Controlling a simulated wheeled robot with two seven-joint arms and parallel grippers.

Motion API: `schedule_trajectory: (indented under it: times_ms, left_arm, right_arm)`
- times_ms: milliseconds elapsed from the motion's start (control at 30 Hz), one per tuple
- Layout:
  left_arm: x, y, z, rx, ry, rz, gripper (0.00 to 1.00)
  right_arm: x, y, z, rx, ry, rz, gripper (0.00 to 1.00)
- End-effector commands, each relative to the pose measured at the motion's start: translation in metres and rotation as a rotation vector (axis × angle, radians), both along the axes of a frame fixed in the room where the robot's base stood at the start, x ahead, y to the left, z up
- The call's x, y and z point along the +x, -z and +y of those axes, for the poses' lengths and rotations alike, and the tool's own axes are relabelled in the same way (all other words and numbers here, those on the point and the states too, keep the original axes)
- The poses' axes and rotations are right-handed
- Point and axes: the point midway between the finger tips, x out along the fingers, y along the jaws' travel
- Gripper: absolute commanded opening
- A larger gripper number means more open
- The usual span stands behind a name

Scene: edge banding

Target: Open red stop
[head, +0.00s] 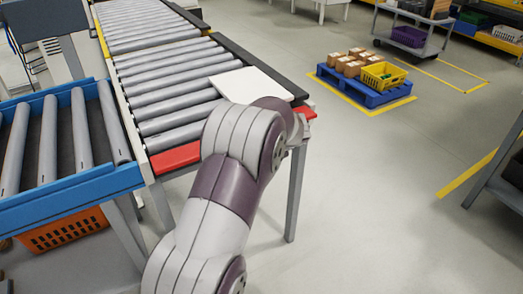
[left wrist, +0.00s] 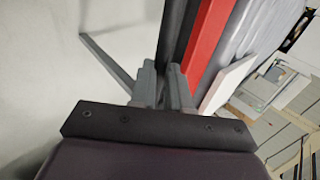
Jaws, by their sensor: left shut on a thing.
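The red stop (head: 175,158) is a flat red bar across the near end of the roller conveyor. My forearm and wrist hide its middle, and its right end shows beyond my wrist. In the left wrist view the red stop (left wrist: 207,45) runs up and away from the fingers, beside a dark bar. My left gripper (left wrist: 162,90) is shut with a narrow gap at the end of the red stop; the exact contact is hidden. In the head view my left gripper (head: 298,135) is mostly hidden behind my wrist. My right gripper is in neither view.
A white panel (head: 250,85) lies on the conveyor rollers (head: 165,85) just behind the red stop. A blue-framed roller table (head: 70,190) stands at left, with an orange crate (head: 62,232) beneath.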

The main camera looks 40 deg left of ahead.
Motion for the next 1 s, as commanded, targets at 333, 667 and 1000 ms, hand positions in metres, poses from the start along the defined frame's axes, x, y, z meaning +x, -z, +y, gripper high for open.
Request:
schedule_trajectory:
  times_ms: [333,667,1000]
  left_arm:
    - [-0.001,0.001,-0.001,-0.003,-0.001,0.001,0.42]
    - [-0.004,-0.014,-0.011,0.0,0.003,-0.003,0.42]
    - [-0.027,-0.079,-0.066,-0.001,0.003,-0.003,0.42]
  right_arm:
    - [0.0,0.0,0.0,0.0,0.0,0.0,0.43]
    - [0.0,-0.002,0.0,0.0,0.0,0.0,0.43]
    - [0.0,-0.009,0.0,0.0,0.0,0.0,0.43]
